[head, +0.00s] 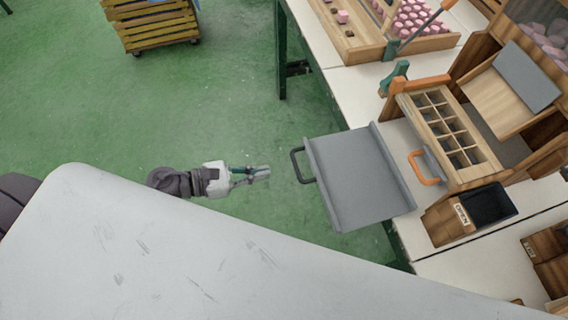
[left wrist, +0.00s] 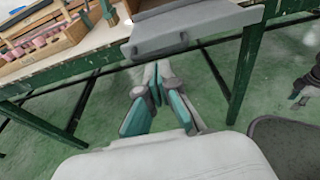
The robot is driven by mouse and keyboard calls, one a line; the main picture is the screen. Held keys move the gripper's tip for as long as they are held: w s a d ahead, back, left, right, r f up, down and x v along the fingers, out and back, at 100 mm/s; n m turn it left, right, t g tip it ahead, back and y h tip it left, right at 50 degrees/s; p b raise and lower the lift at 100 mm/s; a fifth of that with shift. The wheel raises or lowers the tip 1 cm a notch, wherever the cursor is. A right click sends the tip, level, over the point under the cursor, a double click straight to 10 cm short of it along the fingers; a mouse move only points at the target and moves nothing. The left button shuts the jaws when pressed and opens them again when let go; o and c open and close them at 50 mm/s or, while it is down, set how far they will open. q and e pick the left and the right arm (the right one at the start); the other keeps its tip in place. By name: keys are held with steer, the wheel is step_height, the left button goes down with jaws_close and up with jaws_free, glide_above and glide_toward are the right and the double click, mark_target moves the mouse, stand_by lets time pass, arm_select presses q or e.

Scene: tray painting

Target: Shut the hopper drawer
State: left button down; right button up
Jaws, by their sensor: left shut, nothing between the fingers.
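A grey pull-out drawer (head: 358,178) with a dark handle (head: 299,165) sticks out past the table's edge, below and left of the wooden hopper (head: 505,85). In the left wrist view the drawer (left wrist: 195,28) is at the top, its handle (left wrist: 156,48) hanging toward me. My left gripper (head: 264,173) is shut and empty, left of the handle and apart from it. Its fingers (left wrist: 156,80) point toward the drawer in the left wrist view. What seems to be my right gripper (left wrist: 300,90) shows small at the right edge there; its jaws are unclear.
A wooden grid box (head: 452,130) with an orange handle (head: 424,170) and an open bin (head: 447,220) stand on the table (head: 365,90). Trays of pink pieces (head: 410,20) are at the back. Green floor (head: 225,110) around my left gripper is clear.

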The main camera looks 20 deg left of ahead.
mark_target(358, 153)
arm_select(q)
steer(key=p+x, duration=0.1)
steer(key=x, duration=0.4)
steer(key=shift+w+d, duration=0.2)
steer(key=shift+w+d+f, duration=0.15)
steer(key=shift+d+f, duration=0.05)
steer(key=shift+d, duration=0.1)
steer(key=r+x, duration=0.1)
steer(key=x, duration=0.5)
steer(key=r+x, duration=0.1)
steer(key=x, duration=0.5)
steer(key=d+r+x, duration=0.1)
steer(key=r+x, duration=0.1)
steer(key=x, duration=0.5)
steer(key=shift+w, duration=0.1)
steer(key=shift+r, duration=0.2)
steer(key=shift+w, duration=0.1)
